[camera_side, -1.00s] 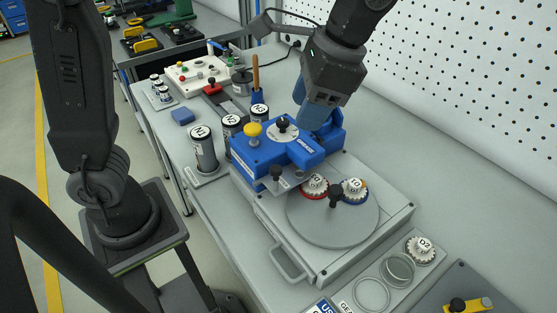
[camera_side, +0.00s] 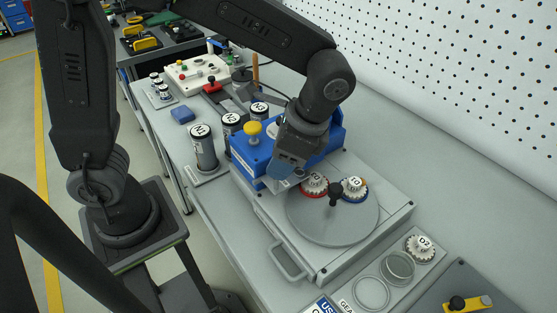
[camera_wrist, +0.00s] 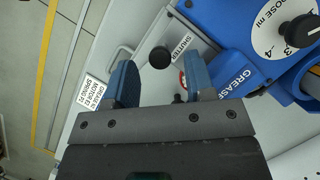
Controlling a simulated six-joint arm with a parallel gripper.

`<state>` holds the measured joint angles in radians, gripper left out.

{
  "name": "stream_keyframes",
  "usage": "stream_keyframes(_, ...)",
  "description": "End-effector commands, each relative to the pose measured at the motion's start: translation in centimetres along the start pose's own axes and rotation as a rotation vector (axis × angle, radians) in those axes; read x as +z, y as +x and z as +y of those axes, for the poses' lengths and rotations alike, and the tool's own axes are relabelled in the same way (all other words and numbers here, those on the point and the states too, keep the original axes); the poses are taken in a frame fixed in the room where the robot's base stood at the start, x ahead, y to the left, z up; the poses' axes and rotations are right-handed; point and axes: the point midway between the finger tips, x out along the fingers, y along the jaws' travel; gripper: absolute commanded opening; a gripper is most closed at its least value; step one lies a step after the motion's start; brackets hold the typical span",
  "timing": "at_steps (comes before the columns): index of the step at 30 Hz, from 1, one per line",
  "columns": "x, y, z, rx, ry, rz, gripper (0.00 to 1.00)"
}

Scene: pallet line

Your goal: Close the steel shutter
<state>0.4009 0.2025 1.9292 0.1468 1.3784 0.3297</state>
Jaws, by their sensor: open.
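The steel shutter (camera_wrist: 188,28) is a pale metal plate labelled SHUTTER, with a round black knob (camera_wrist: 161,57). In the side view its edge (camera_side: 282,185) shows at the front of the blue grease unit (camera_side: 242,150), and my gripper hides its knob. My gripper (camera_wrist: 160,80) is open in the wrist view, its blue fingers either side of an empty gap. The knob shows beyond the fingertips, roughly in line with the gap; I see no contact. In the side view my gripper (camera_side: 280,168) points down over the shutter.
A grey disc (camera_side: 335,228) in front of the unit carries a red-rimmed gear (camera_side: 314,185) and a blue-rimmed gear (camera_side: 355,188), with a black knob (camera_side: 336,190) between them. Labelled canisters (camera_side: 203,148) stand at left. A front handle (camera_side: 288,262) juts out.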

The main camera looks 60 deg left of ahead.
Motion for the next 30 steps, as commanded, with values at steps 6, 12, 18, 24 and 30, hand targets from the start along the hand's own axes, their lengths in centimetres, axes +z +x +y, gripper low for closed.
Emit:
stream_keyframes(6, 0.0, 1.5, 0.0, 0.001, 0.000, -0.001, 0.50)
stream_keyframes(12, 0.0, 1.6, 0.0, 0.000, 0.000, 0.000, 0.50)
stream_keyframes(18, 0.0, 1.6, 0.0, 0.000, 0.000, 0.000, 0.37)
stream_keyframes(24, 0.0, 1.5, 0.0, 0.000, 0.000, 0.000, 0.18)
stream_keyframes(30, 0.0, 1.5, 0.0, 0.000, 0.000, 0.000, 0.00)
